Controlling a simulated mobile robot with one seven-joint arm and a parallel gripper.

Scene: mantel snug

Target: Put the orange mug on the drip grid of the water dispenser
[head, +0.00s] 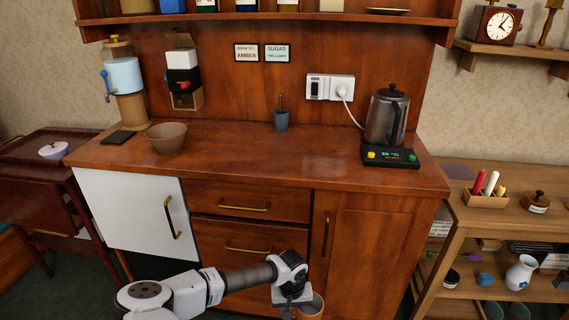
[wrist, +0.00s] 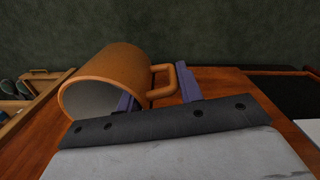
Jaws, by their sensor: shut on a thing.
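The orange mug (wrist: 115,75) is held in my gripper (wrist: 158,95), with its handle (wrist: 163,82) between the two purple fingers. In the wrist view the mug lies tilted, its open mouth toward the lower left. In the head view my gripper (head: 291,302) and the mug (head: 313,307) are low in front of the cabinet, below the counter top. The water dispenser, with a pale blue tank (head: 124,76) and a blue tap (head: 106,84), stands at the counter's back left. A dark flat pad (head: 118,138) lies before it, probably the drip grid.
A brown bowl (head: 167,138) stands right of the pad. A wall-hung red-buttoned dispenser (head: 183,80), a blue cup (head: 281,120) and a kettle (head: 385,118) line the back. The counter's front middle (head: 270,160) is clear. A white cabinet door (head: 135,218) is below left.

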